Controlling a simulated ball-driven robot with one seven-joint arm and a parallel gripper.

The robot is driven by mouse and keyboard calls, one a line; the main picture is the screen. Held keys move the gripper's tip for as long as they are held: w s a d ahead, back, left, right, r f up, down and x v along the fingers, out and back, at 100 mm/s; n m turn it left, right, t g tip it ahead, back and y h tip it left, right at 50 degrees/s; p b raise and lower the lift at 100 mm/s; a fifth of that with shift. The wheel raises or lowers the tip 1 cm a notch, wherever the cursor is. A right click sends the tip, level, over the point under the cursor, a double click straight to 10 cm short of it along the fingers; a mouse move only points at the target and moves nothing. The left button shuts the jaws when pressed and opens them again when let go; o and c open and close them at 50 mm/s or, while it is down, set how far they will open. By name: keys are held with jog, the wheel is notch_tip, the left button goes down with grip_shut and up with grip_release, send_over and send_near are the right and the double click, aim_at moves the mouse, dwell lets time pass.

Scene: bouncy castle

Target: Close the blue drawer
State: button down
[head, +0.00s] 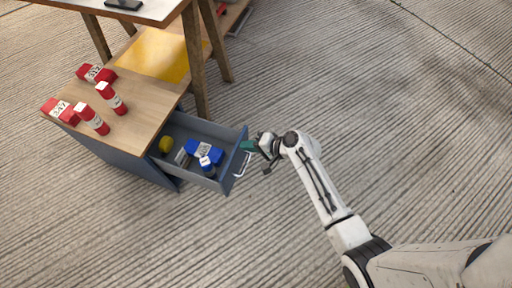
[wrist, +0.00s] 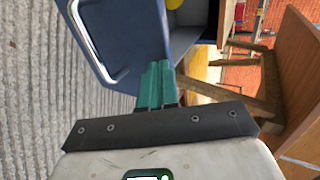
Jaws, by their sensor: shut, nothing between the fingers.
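The blue drawer (head: 238,165) is pulled out from the right side of a low cabinet with a wooden top. Inside it lie a yellow object (head: 165,145), blue items (head: 204,152) and a grey item. My gripper (head: 246,146) has teal fingers and is at the drawer's front panel, near its upper edge. In the wrist view the shut fingers (wrist: 157,84) lie over the edge of the blue front panel (wrist: 118,45); I cannot tell whether they touch it. The silver handle (wrist: 92,45) is to their left, apart from them.
A wooden-legged table (head: 190,45) stands behind the cabinet. The ribbed floor to the right is clear.

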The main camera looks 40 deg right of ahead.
jog(key=shift+w, duration=0.1)
dwell(0.3)
jog(key=w+a+b, duration=0.3)
jog(key=w+a, duration=0.3)
jog(key=w, duration=0.4)
jog(key=w+a+b, duration=0.4)
jog(key=w+a, duration=0.2)
jog(key=w, duration=0.5)
jog(key=shift+w+a, duration=0.15)
jog(key=shift+a, duration=0.1)
